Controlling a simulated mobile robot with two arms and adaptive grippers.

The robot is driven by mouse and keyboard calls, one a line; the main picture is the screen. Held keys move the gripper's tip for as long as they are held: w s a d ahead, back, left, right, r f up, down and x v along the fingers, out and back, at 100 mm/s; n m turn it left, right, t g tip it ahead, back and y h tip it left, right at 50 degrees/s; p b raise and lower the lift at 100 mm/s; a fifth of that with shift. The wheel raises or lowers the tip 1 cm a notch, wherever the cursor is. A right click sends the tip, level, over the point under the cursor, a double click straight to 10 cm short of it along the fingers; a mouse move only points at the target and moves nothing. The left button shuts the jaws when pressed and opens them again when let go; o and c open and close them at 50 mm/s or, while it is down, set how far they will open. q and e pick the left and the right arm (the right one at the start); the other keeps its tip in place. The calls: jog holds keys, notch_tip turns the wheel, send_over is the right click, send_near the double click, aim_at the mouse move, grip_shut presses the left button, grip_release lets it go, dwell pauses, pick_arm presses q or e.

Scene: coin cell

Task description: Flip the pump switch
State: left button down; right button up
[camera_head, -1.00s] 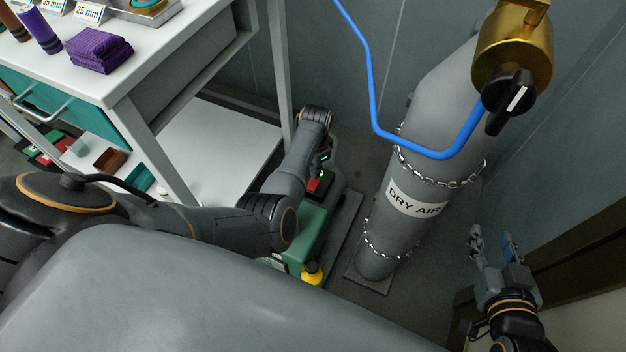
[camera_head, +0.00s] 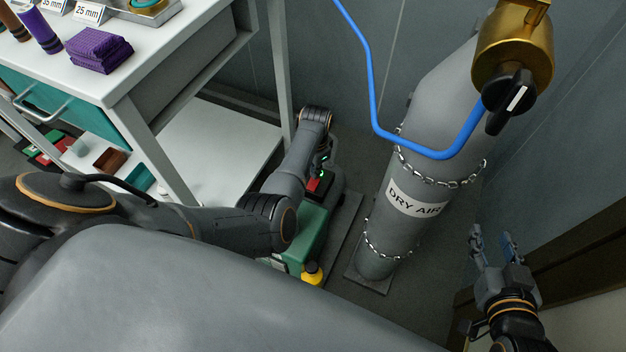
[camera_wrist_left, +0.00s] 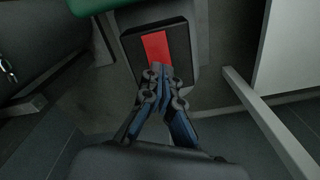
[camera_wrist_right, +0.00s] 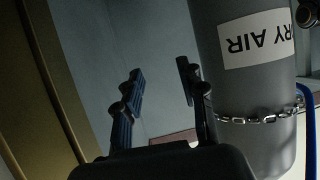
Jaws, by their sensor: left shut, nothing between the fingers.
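The green pump (camera_head: 312,228) stands on the floor between the bench and the gas cylinder. Its switch (camera_head: 316,184) shows partly as a red patch below my left gripper, with small green lights near it. In the left wrist view, the switch is a red rocker (camera_wrist_left: 155,46) in a black housing (camera_wrist_left: 180,38). My left gripper (camera_wrist_left: 160,72) is shut and empty, its fingertips over the near end of the red rocker. I cannot tell whether they touch it. My right gripper (camera_head: 494,240) is open and empty, away from the pump; it also shows in the right wrist view (camera_wrist_right: 162,75).
A grey DRY AIR cylinder (camera_head: 430,130) with chains and a blue hose (camera_head: 375,90) stands right of the pump. A white bench (camera_head: 150,60) with a lower shelf (camera_head: 215,150) stands left. A yellow-capped part (camera_head: 312,272) sits at the pump's near end.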

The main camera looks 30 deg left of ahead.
pick_arm(q)
jog(key=shift+f, duration=0.15)
pick_arm(e)
jog(key=shift+w+a+r+t, duration=0.1)
jog(key=shift+w+r+t, duration=0.1)
jog(key=shift+r+t, duration=0.1)
jog(key=shift+w+r, duration=0.2)
jog(key=shift+r, duration=0.2)
